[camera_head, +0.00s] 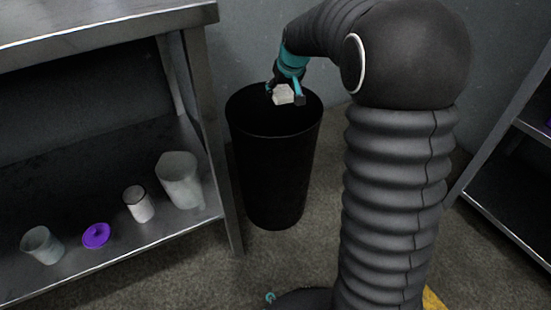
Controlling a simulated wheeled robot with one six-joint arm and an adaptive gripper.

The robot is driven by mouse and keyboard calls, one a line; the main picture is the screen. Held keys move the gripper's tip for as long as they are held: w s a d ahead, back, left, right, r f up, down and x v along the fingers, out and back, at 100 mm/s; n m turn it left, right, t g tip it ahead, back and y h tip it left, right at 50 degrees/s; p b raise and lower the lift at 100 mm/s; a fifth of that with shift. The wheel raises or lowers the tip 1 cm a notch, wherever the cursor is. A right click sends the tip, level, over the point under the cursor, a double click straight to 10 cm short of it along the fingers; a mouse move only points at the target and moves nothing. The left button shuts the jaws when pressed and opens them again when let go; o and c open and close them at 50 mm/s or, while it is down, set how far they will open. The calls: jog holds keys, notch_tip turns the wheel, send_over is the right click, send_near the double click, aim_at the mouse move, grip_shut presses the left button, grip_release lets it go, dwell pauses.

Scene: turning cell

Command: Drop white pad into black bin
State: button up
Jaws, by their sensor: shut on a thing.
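The black bin (275,180) is a tall, round, open-topped bin standing on the floor in the middle of the view. The white pad (283,95) is a small pale piece at my gripper (285,97). My gripper is shut on the pad and holds it over the bin's mouth, in front of the dark opening. How high the pad is above the rim is hard to tell. My arm hides part of the wall behind the bin and the area to its right.
A metal table (100,25) stands at left. Its lower shelf (110,250) holds a grey container (180,182), a white cup (139,205), a purple round item (96,236) and another grey cup (42,246). Another metal shelf (510,220) is at right. The wall is close behind the bin.

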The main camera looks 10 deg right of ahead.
jog(key=shift+f+b, duration=1.05)
jog(key=shift+f, duration=0.8)
jog(key=o, duration=1.1)
jog(key=v, duration=1.2)
